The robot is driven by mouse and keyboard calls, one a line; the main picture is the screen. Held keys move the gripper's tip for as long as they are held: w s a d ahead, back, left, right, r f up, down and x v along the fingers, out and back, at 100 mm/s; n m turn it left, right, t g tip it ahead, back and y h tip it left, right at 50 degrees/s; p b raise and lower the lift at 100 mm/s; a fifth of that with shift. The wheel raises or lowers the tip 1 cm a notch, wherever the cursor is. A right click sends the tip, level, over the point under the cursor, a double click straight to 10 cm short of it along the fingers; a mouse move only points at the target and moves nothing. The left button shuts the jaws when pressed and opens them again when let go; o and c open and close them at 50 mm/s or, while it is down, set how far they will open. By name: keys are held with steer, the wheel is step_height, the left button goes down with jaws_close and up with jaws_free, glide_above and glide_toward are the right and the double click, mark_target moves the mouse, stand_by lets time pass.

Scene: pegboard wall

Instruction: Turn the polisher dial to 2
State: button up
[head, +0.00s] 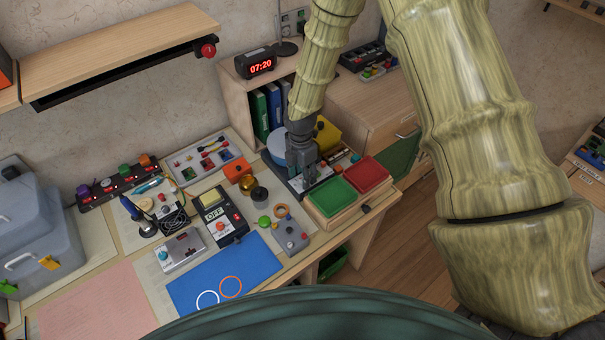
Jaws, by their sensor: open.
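My gripper (308,176) is dark grey and points down over the right part of the workbench. It is open, and no object shows between its fingers. Just below and behind it is a low machine with a grey-blue round disc (276,147) and a pale front panel (318,178), which looks like the polisher. The gripper covers much of this machine. I cannot make out its dial or the dial's setting, nor whether the fingers touch it.
Green (334,196) and red (366,174) trays stand close to the gripper's right. A yellow block (327,135) is behind it. An orange box (238,171), brass knob (249,182) and meter reading OFF (220,214) are to the left.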

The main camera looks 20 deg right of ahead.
steer(key=shift+s+f, duration=0.1)
steer(key=shift+f, duration=0.3)
steer(key=shift+c, duration=0.5)
steer(key=c, duration=0.9)
steer(key=shift+c, duration=0.2)
